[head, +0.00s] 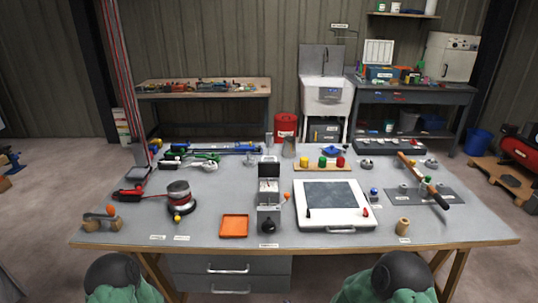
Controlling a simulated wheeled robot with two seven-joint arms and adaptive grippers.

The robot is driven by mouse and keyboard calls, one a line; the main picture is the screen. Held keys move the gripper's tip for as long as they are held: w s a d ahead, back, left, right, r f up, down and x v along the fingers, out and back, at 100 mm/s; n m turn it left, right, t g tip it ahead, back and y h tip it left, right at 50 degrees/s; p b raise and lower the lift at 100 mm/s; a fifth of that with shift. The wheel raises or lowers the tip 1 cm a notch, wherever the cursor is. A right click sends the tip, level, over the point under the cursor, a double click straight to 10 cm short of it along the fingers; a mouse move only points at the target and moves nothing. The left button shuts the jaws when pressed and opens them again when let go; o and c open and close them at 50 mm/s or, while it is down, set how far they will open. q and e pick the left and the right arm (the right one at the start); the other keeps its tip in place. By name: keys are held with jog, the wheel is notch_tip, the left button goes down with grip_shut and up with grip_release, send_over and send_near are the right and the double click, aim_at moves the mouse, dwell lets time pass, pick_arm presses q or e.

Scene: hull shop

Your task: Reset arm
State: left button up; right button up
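In the head view, parts of my two arms show at the bottom edge, one left of centre and one right of centre. Each is a dark rounded link with green below it, in front of the workbench's near edge. Neither gripper's fingers can be seen. The grey workbench (205,220) spans the middle of the view, and no arm part shows over its top.
On the bench are an orange tray (234,226), a white framed panel (335,219), a small machine with a black knob (268,225), a wooden-handled tool (422,181) and a round spool (179,194). A sink (324,98) and side tables stand behind.

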jog(key=s+d+f+n+g+p, duration=0.1)
jog(key=s+f+n+g, duration=0.1)
jog(key=s, duration=0.5)
jog(key=s+d+f+n+g+y+p, duration=0.1)
jog(key=s+f+n+g, duration=0.1)
jog(key=s+n, duration=0.4)
jog(key=s+d+f+n+g+y+p, duration=0.1)
jog(key=s+n+g, duration=0.3)
jog(key=s, duration=0.6)
jog(key=shift+f+g, duration=0.3)
jog(key=shift+f, duration=0.25)
